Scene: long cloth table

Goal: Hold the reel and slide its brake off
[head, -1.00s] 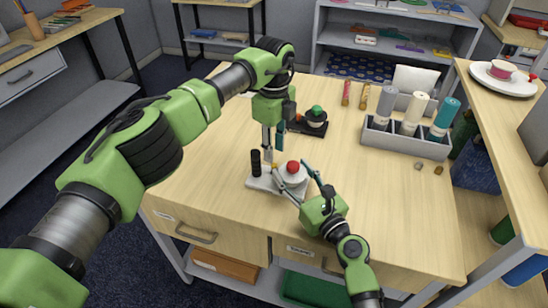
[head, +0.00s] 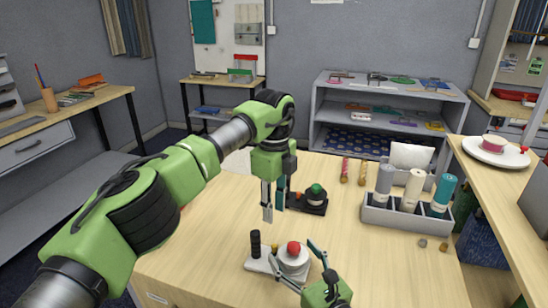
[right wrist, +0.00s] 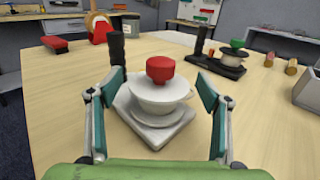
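A white reel (head: 293,262) with a red knob (head: 293,247) sits on a white base (head: 259,265) near the table's front. A black upright post (head: 255,243) stands on the same base. In the right wrist view the reel (right wrist: 160,97) stands upright between the two fingers of my right gripper (right wrist: 160,115). These fingers are wide apart, with gaps on both sides of the reel. My left gripper (head: 274,205) points down above and behind the post, with a narrow gap between its fingers and nothing visible in it. I cannot make out the brake clearly.
A second reel (head: 316,196) with a green knob stands on a black base (head: 308,207) behind my left gripper. A grey tray (head: 390,217) of several spools stands right. A side table (head: 500,180) borders the right. The table's middle right is clear.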

